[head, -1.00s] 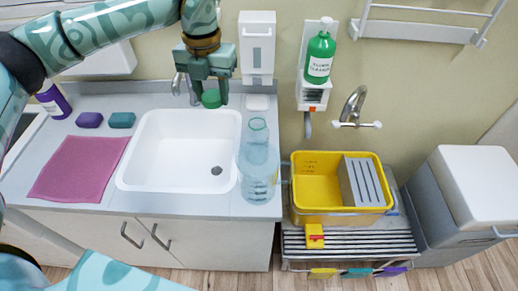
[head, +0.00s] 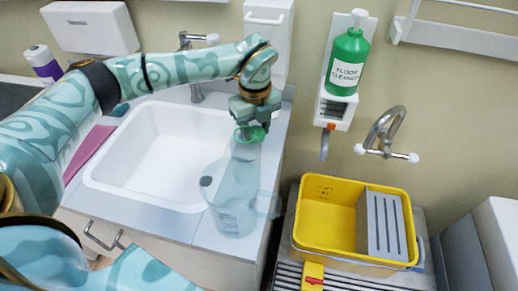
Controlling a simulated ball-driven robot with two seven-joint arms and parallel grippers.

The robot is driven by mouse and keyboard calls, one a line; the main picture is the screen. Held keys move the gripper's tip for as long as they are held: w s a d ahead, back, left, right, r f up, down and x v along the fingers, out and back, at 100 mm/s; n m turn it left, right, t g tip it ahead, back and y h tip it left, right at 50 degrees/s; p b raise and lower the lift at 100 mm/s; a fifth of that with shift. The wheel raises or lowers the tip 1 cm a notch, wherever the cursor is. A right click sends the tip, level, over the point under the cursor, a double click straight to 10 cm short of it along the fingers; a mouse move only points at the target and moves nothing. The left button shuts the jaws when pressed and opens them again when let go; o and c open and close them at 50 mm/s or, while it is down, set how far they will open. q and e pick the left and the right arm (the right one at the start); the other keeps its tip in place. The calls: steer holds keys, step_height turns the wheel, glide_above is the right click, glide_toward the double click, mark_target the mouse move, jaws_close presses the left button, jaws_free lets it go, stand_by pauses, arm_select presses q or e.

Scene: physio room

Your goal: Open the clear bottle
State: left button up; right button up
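The clear bottle (head: 237,195) stands upright on the counter at the right edge of the sink. My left gripper (head: 250,130) points down over the bottle's mouth, shut on a green cap (head: 249,134). The cap is at the top of the bottle's neck; I cannot tell whether it rests on the rim or is just above it. The gripper partly hides the cap. My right gripper is not in view.
The white sink (head: 160,155) is left of the bottle. A yellow tub (head: 325,220) with a grey slotted block (head: 381,225) stands on a slatted rack at right. A green floor cleaner bottle (head: 347,62) hangs on the wall behind, near a tap (head: 385,130).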

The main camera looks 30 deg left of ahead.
arm_select(q)
steer(key=shift+f, duration=0.95)
step_height(320, 180, down, 3)
steer(key=shift+f+b, duration=0.1)
steer(key=shift+b, duration=0.5)
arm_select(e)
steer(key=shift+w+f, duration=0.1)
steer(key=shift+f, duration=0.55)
arm_select(q)
steer(key=o, duration=1.1)
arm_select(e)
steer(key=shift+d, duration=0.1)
